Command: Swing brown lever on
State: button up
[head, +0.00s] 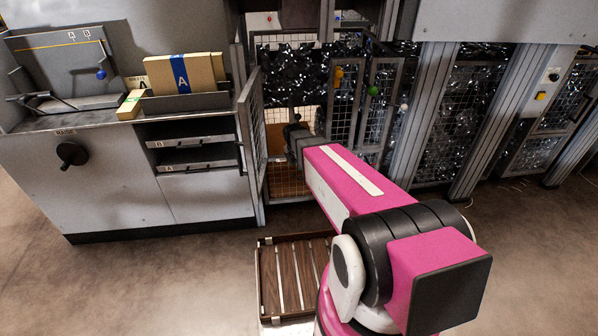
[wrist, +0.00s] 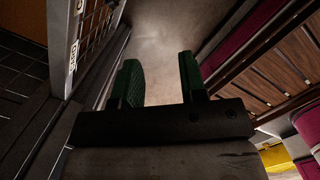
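I cannot make out a brown lever in either view. In the head view, several coloured knobs show around the caged machine: an orange-yellow knob (head: 338,73), a green knob (head: 373,91), a white knob (head: 404,107), a blue knob (head: 337,17) and a red knob (head: 269,18). My gripper (head: 295,133) is at the open cage doorway, mostly hidden by my arm. In the wrist view, the two green-padded fingers of my gripper (wrist: 158,70) are apart, with only bare floor seen between them.
A grey counter (head: 60,125) with a rotary knob (head: 72,154) and drawers stands left. An open mesh door (head: 252,145) flanks the doorway. A brown slatted pallet (head: 292,275) lies on the floor, also in the wrist view (wrist: 265,70). Floor at front left is clear.

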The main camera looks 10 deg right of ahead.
jog(key=s+d+r+m, duration=0.3)
jog(key=s+r+m, duration=0.2)
jog(key=s+m, duration=0.8)
jog(key=m+t+y, duration=0.3)
jog(key=t+y, duration=0.4)
jog(key=y, duration=1)
send_near(300, 179)
jog(key=shift+t, duration=0.4)
jog(key=x, duration=0.8)
jog(key=shift+a+f, duration=0.35)
jog(key=shift+a, duration=0.1)
